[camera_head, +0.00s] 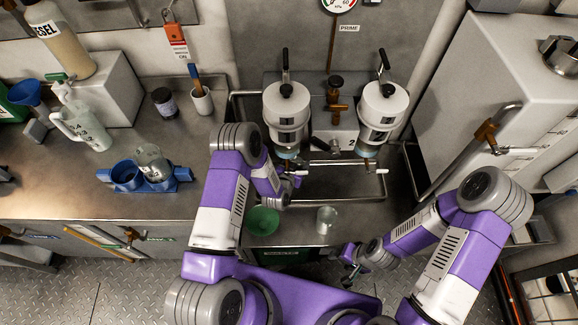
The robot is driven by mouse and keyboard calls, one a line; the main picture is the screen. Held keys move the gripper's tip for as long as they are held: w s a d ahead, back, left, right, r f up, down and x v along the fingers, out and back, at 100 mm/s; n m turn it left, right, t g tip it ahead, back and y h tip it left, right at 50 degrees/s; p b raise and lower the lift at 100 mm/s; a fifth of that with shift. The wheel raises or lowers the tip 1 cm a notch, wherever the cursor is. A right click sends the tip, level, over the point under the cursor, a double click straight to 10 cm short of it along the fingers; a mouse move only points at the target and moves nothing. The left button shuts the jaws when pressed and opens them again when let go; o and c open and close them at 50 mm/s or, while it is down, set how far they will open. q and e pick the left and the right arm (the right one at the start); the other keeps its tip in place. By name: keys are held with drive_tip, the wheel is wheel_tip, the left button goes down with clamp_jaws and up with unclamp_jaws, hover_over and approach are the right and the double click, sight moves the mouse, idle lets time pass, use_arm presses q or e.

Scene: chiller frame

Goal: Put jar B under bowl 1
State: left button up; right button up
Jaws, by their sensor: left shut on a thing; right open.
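Two white filter heads hang on the back wall, each with a bluish bowl below. I take the left one (287,154) for bowl 1; a "2" is marked beside the right one (368,150). A clear jar (326,219) stands upright on the bench near its front edge. Another clear jar (152,162) sits in a blue holder (158,186) at the left. I cannot read a letter on either jar. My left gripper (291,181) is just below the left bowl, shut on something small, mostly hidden. My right gripper (349,268) is open and empty, in front of the bench.
A green bowl (263,221) stands left of the front jar. A metal rail (345,197) runs around the area below the filters. A measuring jug (84,127), a dark jar (165,102) and a white cup (202,100) stand further left. Bare bench lies around the blue holder.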

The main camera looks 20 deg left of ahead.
use_arm(q)
drive_tip(key=a, duration=0.2)
drive_tip(key=s+a, duration=0.1)
drive_tip(key=shift+f+b, duration=0.25)
drive_tip(key=shift+b, duration=0.05)
drive_tip(key=shift+d+f+b, duration=0.1)
drive_tip(key=shift+f+b, duration=0.2)
drive_tip(key=shift+f, duration=0.2)
drive_tip(key=shift+w, duration=0.1)
drive_tip(key=shift+f, duration=0.15)
drive_tip(key=o, duration=1)
drive_tip(key=shift+o, duration=0.2)
